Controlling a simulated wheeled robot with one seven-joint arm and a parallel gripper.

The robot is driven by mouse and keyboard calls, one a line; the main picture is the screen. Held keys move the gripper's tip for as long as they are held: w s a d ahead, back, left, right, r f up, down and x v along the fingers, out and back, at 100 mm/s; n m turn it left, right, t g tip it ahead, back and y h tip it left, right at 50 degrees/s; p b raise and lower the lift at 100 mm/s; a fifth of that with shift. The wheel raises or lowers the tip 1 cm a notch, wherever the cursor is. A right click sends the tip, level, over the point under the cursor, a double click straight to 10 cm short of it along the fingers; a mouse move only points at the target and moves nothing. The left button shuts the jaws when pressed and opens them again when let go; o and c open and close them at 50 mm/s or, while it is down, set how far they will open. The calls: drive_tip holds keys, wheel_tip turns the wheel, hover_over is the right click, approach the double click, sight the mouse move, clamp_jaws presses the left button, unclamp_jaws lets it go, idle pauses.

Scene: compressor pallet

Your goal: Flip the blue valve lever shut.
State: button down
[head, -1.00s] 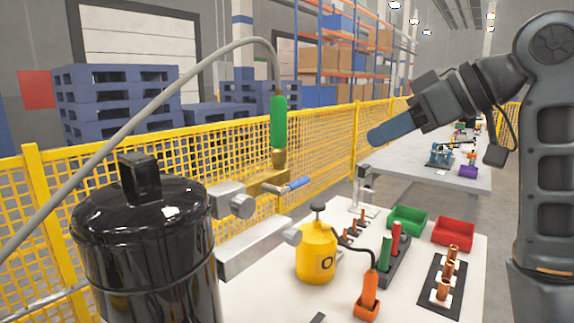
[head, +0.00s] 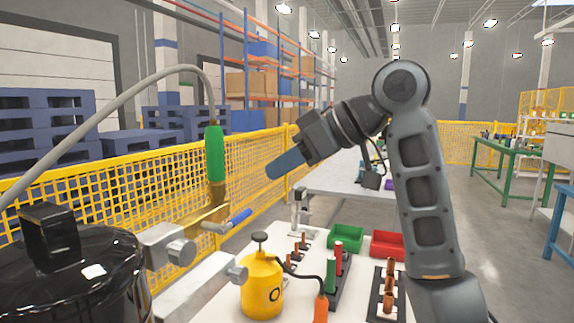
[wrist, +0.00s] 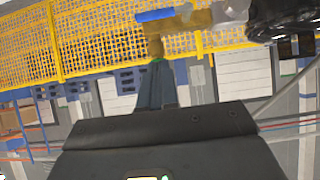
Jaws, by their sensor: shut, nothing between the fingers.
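The blue valve lever (head: 240,216) sticks out to the right and slightly up from the brass valve (head: 203,220) in the head view. It also shows at the top of the wrist view (wrist: 155,15), beside the brass valve body (wrist: 190,22). A green hose grip (head: 215,153) stands upright above the valve. My gripper (head: 270,172) is shut and empty, with its blue-grey fingers pointing left and down. In the head view it appears above and right of the lever, apart from it. In the wrist view the fingers (wrist: 154,85) hide most of the green grip.
A glossy black tank (head: 115,265) stands at front left, with a grey hose (head: 120,105) arching to the grip. The bench holds a yellow can (head: 262,288), a green bin (head: 346,236), a red bin (head: 388,244) and copper fittings. A yellow mesh fence (head: 130,180) runs behind.

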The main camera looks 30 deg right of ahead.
drive_tip(key=w+a+f, duration=0.3)
drive_tip(key=w+f, duration=0.2)
drive_tip(key=f, duration=0.2)
drive_tip(key=shift+a+f, duration=0.25)
drive_tip(key=shift+a, duration=0.05)
drive_tip(key=shift+p, duration=0.45)
